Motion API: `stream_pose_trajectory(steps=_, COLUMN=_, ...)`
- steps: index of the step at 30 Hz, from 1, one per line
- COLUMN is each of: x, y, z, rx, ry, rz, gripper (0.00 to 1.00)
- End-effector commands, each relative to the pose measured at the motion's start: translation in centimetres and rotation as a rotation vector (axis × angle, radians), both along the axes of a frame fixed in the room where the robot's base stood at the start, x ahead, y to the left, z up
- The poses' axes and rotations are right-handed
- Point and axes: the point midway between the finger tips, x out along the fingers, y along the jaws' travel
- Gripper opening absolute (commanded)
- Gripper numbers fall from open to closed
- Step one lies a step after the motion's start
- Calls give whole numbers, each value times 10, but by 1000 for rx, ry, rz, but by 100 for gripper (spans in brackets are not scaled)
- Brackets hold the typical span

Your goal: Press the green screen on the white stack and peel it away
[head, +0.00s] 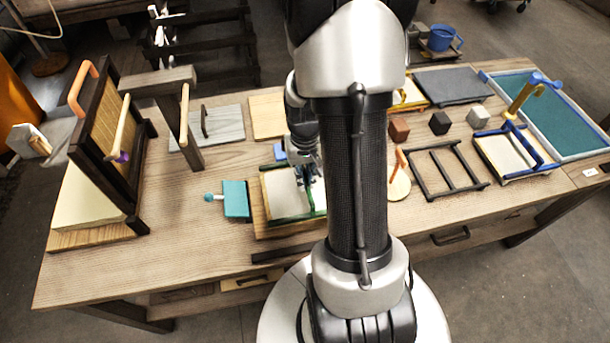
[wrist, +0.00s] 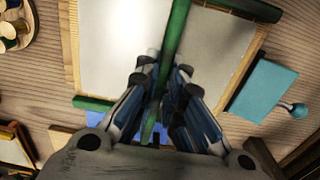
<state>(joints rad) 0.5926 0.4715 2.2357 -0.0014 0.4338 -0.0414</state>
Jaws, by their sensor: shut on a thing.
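The green screen (head: 297,219) shows as green bars over the white stack (head: 285,192), which sits on a wooden board at the table's front middle. In the wrist view, a long green bar of the screen (wrist: 177,28) crosses above the white stack (wrist: 108,45), and shorter green bars lie at two edges. My gripper (head: 305,172) is over the stack. In the wrist view, my gripper (wrist: 158,95) is shut on the long green bar. My arm hides the stack's right part in the head view. I cannot tell whether the screen touches the stack.
A teal block with a round knob (head: 236,199) lies close to the left of the board. A dark wooden rack (head: 445,170) and a blue-framed screen (head: 512,150) lie to the right. A tall dark frame (head: 112,150) stands at the left. Bare table lies front left.

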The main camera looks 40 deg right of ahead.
Motion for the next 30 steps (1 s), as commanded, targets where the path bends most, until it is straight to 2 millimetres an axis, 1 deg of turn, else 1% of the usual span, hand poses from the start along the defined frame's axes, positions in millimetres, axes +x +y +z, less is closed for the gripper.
stream_pose_trajectory(steps=11, x=0, y=0, z=0, rx=0, ry=0, rz=0, gripper=0)
stream_pose_trajectory(steps=30, x=0, y=0, z=-9, rx=0, ry=0, rz=0, gripper=0)
